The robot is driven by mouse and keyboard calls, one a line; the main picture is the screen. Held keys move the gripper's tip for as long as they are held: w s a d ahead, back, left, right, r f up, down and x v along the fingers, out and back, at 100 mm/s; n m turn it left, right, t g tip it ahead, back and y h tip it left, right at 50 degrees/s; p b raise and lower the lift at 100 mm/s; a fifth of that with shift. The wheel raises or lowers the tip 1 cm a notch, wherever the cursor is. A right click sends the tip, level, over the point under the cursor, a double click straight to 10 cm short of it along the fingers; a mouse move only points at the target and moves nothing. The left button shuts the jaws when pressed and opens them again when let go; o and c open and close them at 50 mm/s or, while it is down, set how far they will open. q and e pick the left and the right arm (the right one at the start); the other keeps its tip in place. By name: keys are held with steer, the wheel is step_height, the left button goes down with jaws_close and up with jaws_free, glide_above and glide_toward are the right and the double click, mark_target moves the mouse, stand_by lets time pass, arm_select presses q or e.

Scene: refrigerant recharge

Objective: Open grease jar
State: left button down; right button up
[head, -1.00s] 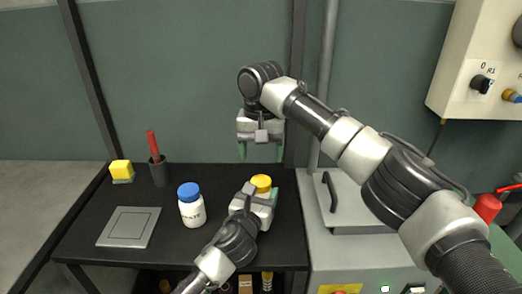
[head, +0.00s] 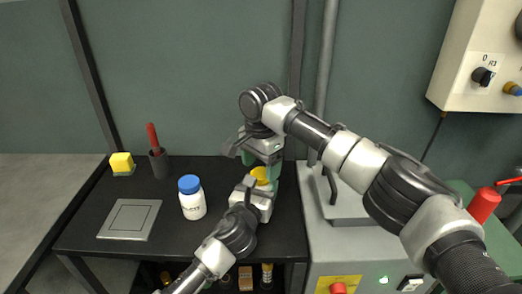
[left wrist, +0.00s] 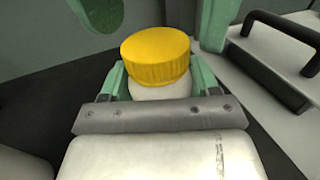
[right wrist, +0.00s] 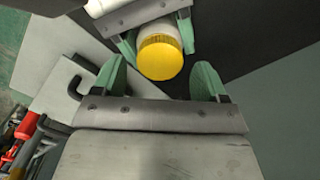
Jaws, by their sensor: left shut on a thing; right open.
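The grease jar has a yellow lid (head: 260,174) and a white body, which shows in the left wrist view (left wrist: 160,90). It stands at the right part of the black table. My left gripper (head: 252,196) is shut around the jar's body, below the lid (left wrist: 156,56). My right gripper (head: 262,156) is above and just behind the lid, pointing down. In the right wrist view its green fingers (right wrist: 165,82) are spread apart, with the lid (right wrist: 160,57) ahead between them and not touched. The lid is on the jar.
A white bottle with a blue cap (head: 191,198) stands left of my left gripper. A grey square plate (head: 129,219), a yellow block (head: 121,163) and a dark cup with a red-handled tool (head: 158,162) are on the black table (head: 85,222). A grey machine with a handle (head: 335,215) stands close at right.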

steer(key=shift+f, duration=1)
